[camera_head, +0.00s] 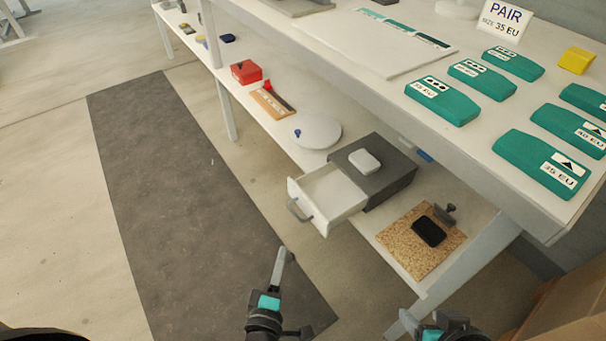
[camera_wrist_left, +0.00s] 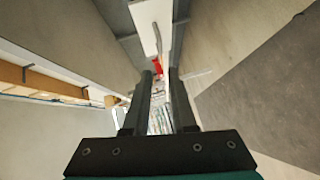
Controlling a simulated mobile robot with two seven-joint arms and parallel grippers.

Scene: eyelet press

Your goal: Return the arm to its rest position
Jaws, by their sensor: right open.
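My left gripper (camera_head: 283,262) hangs over the dark floor mat in the head view, in front of the lower shelf and apart from it. In the left wrist view its two dark fingers (camera_wrist_left: 160,75) stand apart with nothing held between them, so it is open. My right gripper (camera_head: 408,318) is at the bottom edge of the head view, below the lower shelf's near end. It is open, is partly cut off by the frame, and no object shows in it.
The white table (camera_head: 300,45) bears several teal boxes (camera_head: 440,101) and a size sign (camera_head: 498,18). The lower shelf holds a grey drawer unit (camera_head: 390,178) with its drawer (camera_head: 328,192) pulled out, a cork board (camera_head: 405,243) and a red box (camera_head: 245,71). The mat (camera_head: 170,180) is clear.

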